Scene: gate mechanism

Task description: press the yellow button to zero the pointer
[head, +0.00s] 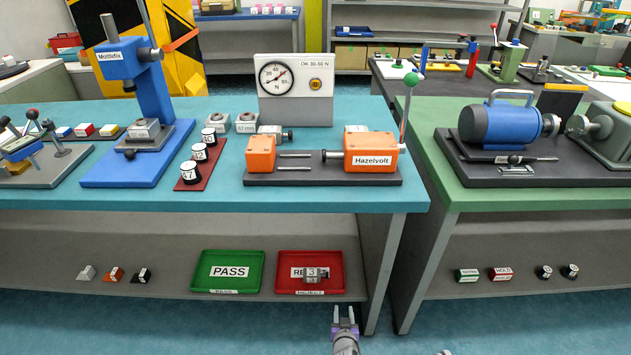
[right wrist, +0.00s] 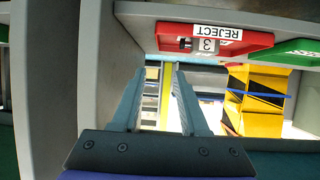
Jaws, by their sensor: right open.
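The yellow button (head: 315,84) sits on the right half of a white gauge panel (head: 327,112), under the label "OK 30-50 N". The round dial (head: 276,77) with its black pointer is on the panel's left half; the pointer is off to the upper right, the exact reading too small to tell. The panel stands at the back of the teal table (head: 330,196). My right gripper (head: 343,312) is low in front of the table, below the tabletop and far from the button. It is open and empty in the right wrist view (right wrist: 157,80). My left gripper is not in view.
An orange Hazelvolt fixture (head: 322,181) with a green-knobbed lever (head: 412,80) stands in front of the panel. A blue press (head: 135,70) is left. On the lower shelf are a green PASS tray (head: 228,284) and a red REJECT tray (right wrist: 262,43) holding a part.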

